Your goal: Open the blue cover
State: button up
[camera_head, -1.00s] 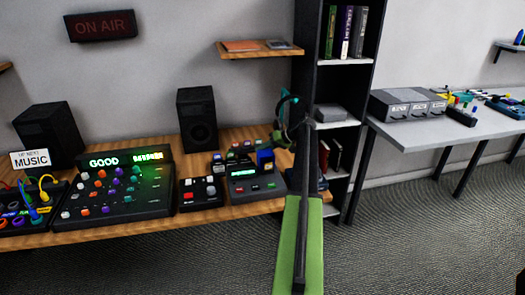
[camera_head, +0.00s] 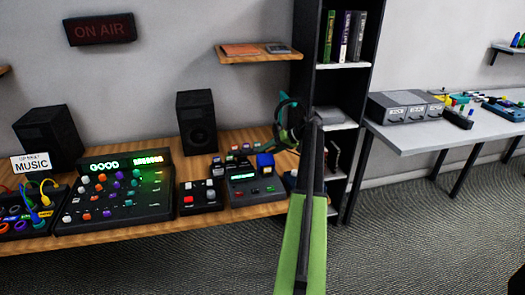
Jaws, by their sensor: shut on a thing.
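A small blue cover (camera_head: 265,160) shows as a blue block at the back right of a dark device (camera_head: 252,185) on the wooden desk. It looks closed, but it is too small to be sure. My arm, green and black, rises through the middle of the picture. My gripper (camera_head: 284,132) seems to be among the dark and teal parts at its far end, above and to the right of the blue cover. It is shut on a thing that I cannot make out. My arm hides part of this area, and I cannot tell whether the gripper touches the cover.
A mixer (camera_head: 115,195) and a small button box (camera_head: 200,197) stand to the left on the desk. A speaker (camera_head: 197,122) stands behind. A black bookshelf (camera_head: 308,75) is close behind my arm. A grey table (camera_head: 420,140) stands at the right.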

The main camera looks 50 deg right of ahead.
jog(key=p+v, duration=0.6)
jog(key=v, duration=0.6)
jog(key=shift+s+d, duration=0.35)
